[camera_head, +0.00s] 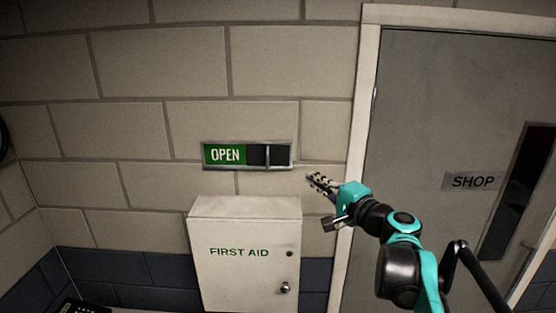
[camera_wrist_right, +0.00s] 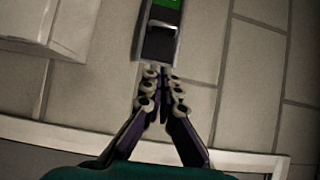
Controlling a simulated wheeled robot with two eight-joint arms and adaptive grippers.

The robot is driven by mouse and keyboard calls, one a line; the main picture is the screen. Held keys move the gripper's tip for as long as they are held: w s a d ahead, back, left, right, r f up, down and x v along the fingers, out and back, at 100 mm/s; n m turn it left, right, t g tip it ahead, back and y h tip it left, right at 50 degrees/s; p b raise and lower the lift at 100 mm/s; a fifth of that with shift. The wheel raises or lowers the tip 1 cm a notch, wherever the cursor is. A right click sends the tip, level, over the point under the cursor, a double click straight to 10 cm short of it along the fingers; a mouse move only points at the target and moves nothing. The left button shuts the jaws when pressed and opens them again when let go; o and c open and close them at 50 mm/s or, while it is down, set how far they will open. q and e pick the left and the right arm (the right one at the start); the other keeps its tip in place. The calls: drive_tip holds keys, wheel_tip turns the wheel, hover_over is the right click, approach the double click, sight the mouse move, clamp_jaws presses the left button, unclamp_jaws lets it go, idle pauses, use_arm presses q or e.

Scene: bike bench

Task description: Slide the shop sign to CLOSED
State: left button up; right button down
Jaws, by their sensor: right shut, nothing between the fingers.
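The shop sign (camera_head: 225,155) is a wide metal frame on the block wall, above the first aid box. Its left part shows a green panel reading OPEN. Its right part is a dark slider with an upright tab (camera_head: 267,155). The sign's end also shows at the top of the right wrist view (camera_wrist_right: 158,45), with a strip of green at the edge. My right gripper (camera_head: 313,178) is shut and empty, to the right of the sign and slightly below it, apart from it in the head view. In the wrist view its fingertips (camera_wrist_right: 163,72) point at the sign's near end. My left gripper is not in view.
A white first aid box (camera_head: 240,265) stands out from the wall below the sign; its corner shows in the wrist view (camera_wrist_right: 70,25). A grey door with a SHOP plate (camera_head: 473,181) and pale frame (camera_head: 362,90) is at the right. The wall above the sign is clear.

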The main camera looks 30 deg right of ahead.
drive_tip(key=shift+w, duration=0.1)
drive_tip(key=w+a+p, duration=0.2)
drive_tip(key=w+a, duration=0.1)
drive_tip(key=w, duration=0.9)
drive_tip(key=shift+w+a, duration=0.2)
drive_tip(key=shift+w, duration=0.05)
drive_tip(key=shift+f, duration=0.1)
drive_tip(key=w+a, duration=0.7)
drive_tip(key=a, duration=0.4)
drive_tip(key=shift+w+a, duration=0.2)
drive_tip(key=shift+a, duration=0.2)
